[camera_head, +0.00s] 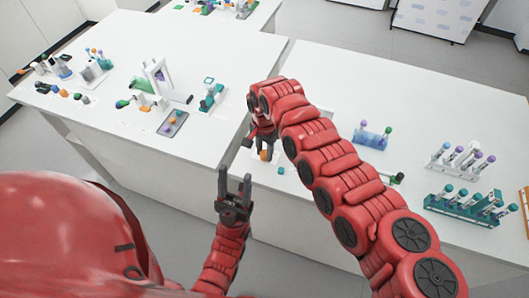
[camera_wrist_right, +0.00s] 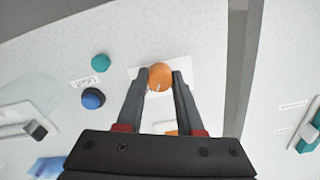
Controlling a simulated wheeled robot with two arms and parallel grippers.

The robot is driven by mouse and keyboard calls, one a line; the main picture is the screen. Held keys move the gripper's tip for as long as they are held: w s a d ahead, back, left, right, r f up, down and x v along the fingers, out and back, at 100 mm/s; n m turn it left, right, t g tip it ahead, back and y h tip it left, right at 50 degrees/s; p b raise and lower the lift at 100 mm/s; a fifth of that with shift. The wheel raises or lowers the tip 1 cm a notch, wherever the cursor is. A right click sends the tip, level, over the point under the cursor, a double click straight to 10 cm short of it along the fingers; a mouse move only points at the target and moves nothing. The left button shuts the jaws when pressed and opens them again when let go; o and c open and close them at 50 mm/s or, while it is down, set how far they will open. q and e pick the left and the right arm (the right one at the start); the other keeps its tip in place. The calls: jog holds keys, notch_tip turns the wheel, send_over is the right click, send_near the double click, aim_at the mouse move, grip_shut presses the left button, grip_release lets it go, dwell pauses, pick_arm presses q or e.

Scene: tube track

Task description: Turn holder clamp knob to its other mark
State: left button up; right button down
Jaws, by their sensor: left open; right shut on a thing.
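An orange round knob (camera_wrist_right: 160,77) sits on a white plate (camera_wrist_right: 187,68) in the right wrist view, with a small pale mark near its lower edge. My right gripper (camera_wrist_right: 161,84) has its two fingers closed on either side of this knob. In the head view the orange knob (camera_head: 264,155) shows low between the dark fingers of my right gripper (camera_head: 264,151), near the front left of the right table. Any marks around the knob are too small to read. My left gripper (camera_head: 236,178) is open and empty, pointing up, in front of the gap between the tables.
A teal knob (camera_wrist_right: 100,62) and a blue knob (camera_wrist_right: 93,98) stand left of the plate, with a small printed label between them. A blue tube rack (camera_head: 370,137), a white rack (camera_head: 453,166) and a teal rack (camera_head: 462,207) stand farther right. The left table (camera_head: 105,135) holds various tools.

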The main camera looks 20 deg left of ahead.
jog(key=n+b, duration=0.7)
jog(key=shift+w+f+n+b, duration=0.1)
jog(key=shift+f+n+b, duration=0.2)
jog(key=shift+n, duration=0.1)
jog(key=shift+r+n+b, duration=0.1)
jog(key=shift+n+b, duration=0.85)
jog(key=shift+n, duration=0.25)
jog(key=shift+r+n+b, duration=0.15)
jog(key=shift+n+b, duration=0.55)
jog(key=shift+n, duration=0.4)
jog(key=c, duration=0.5)
grip_release()
jog(key=shift+c, duration=0.2)
jog(key=shift+r, duration=0.15)
